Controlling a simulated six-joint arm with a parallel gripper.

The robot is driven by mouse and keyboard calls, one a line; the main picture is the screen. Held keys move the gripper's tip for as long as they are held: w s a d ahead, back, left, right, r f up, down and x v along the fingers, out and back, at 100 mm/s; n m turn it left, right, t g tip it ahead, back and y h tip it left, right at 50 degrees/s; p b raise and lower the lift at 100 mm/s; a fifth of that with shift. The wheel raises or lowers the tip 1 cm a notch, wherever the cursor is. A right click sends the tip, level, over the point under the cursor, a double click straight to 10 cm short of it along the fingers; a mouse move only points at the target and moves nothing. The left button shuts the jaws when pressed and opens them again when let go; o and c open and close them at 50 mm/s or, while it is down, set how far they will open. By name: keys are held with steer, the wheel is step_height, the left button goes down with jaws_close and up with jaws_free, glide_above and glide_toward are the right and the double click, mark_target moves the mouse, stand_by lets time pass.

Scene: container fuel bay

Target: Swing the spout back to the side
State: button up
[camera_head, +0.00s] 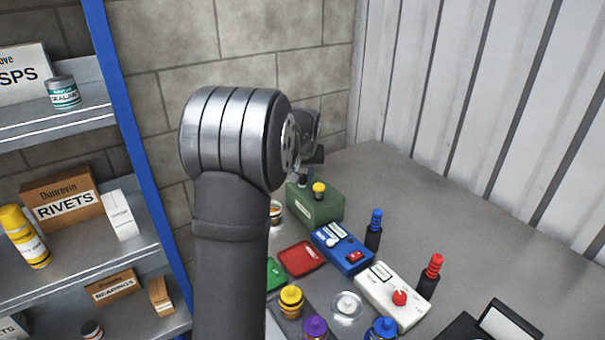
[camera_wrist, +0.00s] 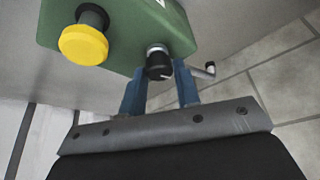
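The green box (camera_head: 316,205) stands on the bench by the back wall, with a yellow knob (camera_head: 319,188) on top. In the wrist view the green box (camera_wrist: 115,28) fills the top, with the yellow knob (camera_wrist: 83,45) at left. A black cylinder with a silver collar (camera_wrist: 159,66) sits at its edge. A thin silver tube with a dark end (camera_wrist: 205,70), seemingly the spout, shows right of it, partly behind a finger. My gripper (camera_wrist: 159,85) has its blue fingers apart, one on each side of the black cylinder. Whether they touch it is unclear.
A blue box (camera_head: 342,247), a white box with a red knob (camera_head: 391,296) and a red tray (camera_head: 301,258) stand in front of the green box. Dark bottles (camera_head: 374,230) stand to their right. A loaded shelf (camera_head: 80,240) is at left.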

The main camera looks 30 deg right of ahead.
jaws_close()
steer(key=shift+m+g+h, duration=0.4)
steer(key=shift+m+g, duration=0.1)
steer(key=shift+m, duration=0.9)
steer(key=o, duration=0.5)
jaws_free()
steer(key=shift+a+r, duration=0.1)
